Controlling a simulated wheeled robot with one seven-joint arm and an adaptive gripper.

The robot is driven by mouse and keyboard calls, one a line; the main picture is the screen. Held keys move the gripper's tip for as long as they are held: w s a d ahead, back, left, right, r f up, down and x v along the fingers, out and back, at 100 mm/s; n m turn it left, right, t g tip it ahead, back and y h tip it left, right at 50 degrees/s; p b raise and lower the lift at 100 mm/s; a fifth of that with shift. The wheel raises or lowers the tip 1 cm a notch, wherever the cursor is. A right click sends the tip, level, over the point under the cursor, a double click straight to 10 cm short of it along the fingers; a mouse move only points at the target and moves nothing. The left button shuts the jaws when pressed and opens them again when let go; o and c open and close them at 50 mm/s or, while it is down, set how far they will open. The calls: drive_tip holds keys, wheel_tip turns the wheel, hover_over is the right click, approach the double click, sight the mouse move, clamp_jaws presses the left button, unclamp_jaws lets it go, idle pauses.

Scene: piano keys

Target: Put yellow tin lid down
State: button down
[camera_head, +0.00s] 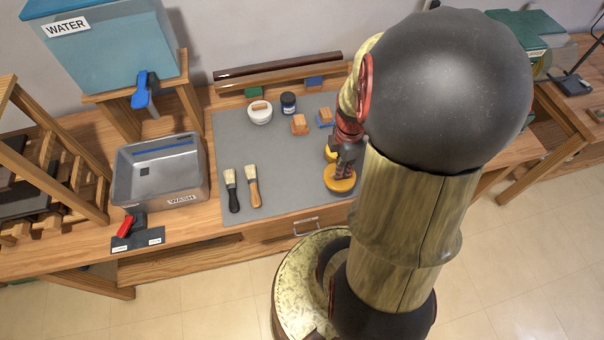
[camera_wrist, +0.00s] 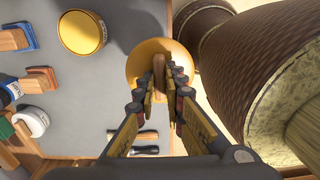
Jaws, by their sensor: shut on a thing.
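The yellow tin lid (camera_head: 340,184) is a round disc near the front right of the grey mat. In the wrist view the lid (camera_wrist: 143,55) has a wooden handle between my fingertips. My gripper (camera_wrist: 160,80) is shut on that handle, and it also shows above the lid in the head view (camera_head: 346,160). I cannot tell whether the lid touches the mat or hangs just above it. A round yellow tin (camera_wrist: 82,33) stands apart from the lid on the mat. In the head view the tin (camera_head: 329,154) is partly hidden by my gripper.
The grey mat (camera_head: 285,180) has free room left of the lid. Two brushes (camera_head: 253,190) lie farther left, beside a wash tub (camera_head: 160,165). A white pot (camera_head: 260,116), a dark jar (camera_head: 288,103) and wood-backed blocks (camera_head: 299,125) stand behind. The table's front edge is close.

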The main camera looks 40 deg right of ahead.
drive_tip(key=w+f+b, duration=0.1)
drive_tip(key=w+f, duration=0.2)
drive_tip(key=w, duration=0.1)
drive_tip(key=w+a+f+b, duration=0.1)
drive_tip(key=w+f, duration=0.2)
drive_tip(key=w, duration=0.1)
drive_tip(key=w+f+b, duration=0.1)
drive_tip(key=w+f, duration=0.2)
drive_tip(key=w, duration=0.2)
drive_tip(key=shift+a, duration=0.2)
drive_tip(key=shift+w+f+b, duration=0.2)
drive_tip(key=shift+f+b, duration=0.1)
drive_tip(key=shift+f, duration=0.7)
drive_tip(key=shift+w+f+b, duration=0.15)
drive_tip(key=shift+f+b, duration=0.15)
drive_tip(key=shift+f, duration=0.65)
drive_tip(key=shift+f, duration=0.15)
drive_tip(key=c, duration=1.9)
unclamp_jaws()
